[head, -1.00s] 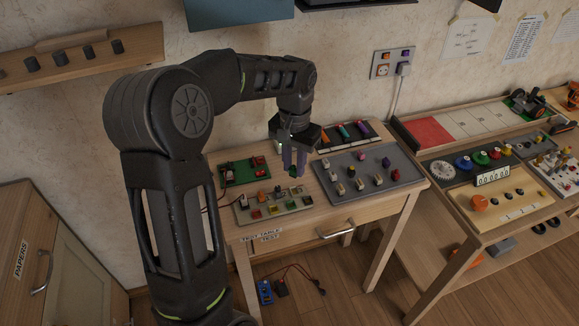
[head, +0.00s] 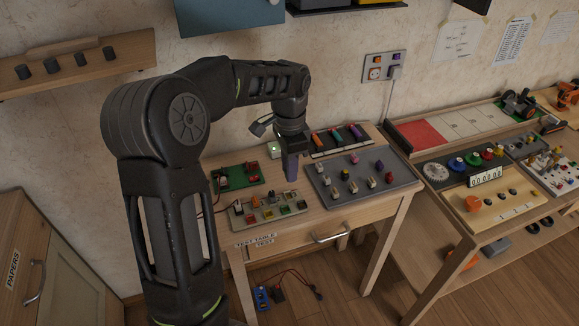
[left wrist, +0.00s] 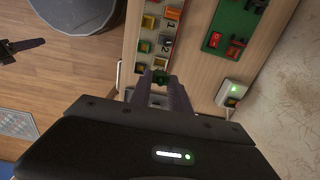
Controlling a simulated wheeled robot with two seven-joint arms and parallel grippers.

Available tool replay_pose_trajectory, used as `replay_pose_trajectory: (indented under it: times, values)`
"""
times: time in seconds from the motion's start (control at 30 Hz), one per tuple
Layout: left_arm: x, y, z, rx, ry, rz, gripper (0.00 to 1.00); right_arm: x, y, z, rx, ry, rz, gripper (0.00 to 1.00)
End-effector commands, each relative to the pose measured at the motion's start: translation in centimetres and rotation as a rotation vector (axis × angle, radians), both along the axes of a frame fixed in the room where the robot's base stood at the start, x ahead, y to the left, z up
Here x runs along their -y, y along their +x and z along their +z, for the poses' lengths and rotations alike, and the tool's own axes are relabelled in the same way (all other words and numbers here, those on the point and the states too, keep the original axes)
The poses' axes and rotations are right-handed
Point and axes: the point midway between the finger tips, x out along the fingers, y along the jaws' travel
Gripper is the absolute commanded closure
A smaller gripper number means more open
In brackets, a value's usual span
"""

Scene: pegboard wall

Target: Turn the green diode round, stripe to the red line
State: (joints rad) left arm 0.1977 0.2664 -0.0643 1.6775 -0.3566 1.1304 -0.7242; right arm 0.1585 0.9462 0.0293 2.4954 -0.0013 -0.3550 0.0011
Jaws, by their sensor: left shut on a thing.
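My left gripper (head: 291,178) hangs over the test table, above the gap between the pale component board and the grey board. In the left wrist view, its fingers (left wrist: 160,90) are shut on a small dark green piece, the green diode (left wrist: 160,77), at their tips. The diode's stripe cannot be made out, and the fingers hide the piece in the head view. The pale board (head: 245,219) carries several coloured blocks; it also shows in the left wrist view (left wrist: 153,33), with numbers beside the blocks. My right gripper is not in view.
The grey board (head: 330,190) with several small parts lies right of the gripper. A green board (head: 238,176) with red parts lies behind left. A white box with a green lamp (head: 274,149) stands near the wall. A side table (head: 500,215) stands to the right.

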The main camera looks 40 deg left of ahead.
Motion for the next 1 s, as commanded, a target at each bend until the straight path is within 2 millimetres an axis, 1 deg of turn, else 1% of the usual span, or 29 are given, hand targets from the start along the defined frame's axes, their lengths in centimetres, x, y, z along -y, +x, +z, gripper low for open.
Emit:
replay_pose_trajectory:
  times: [0.03,0.3,0.5,0.63,1.0]
  values:
    - [0.0,0.0,-0.6,-0.001,0.0,0.0,1.0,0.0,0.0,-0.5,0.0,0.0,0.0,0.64]
    - [0.0,-0.1,-3.3,-0.001,0.0,0.001,1.0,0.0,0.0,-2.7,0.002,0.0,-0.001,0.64]
    - [0.0,0.0,-4.8,-0.001,0.0,0.001,1.0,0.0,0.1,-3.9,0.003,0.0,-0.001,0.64]
    - [0.0,0.0,-5.1,0.0,0.0,0.001,1.0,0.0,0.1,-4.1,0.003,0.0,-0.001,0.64]
    - [0.0,0.0,-5.1,0.0,0.0,0.001,1.0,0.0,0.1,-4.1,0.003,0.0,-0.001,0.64]
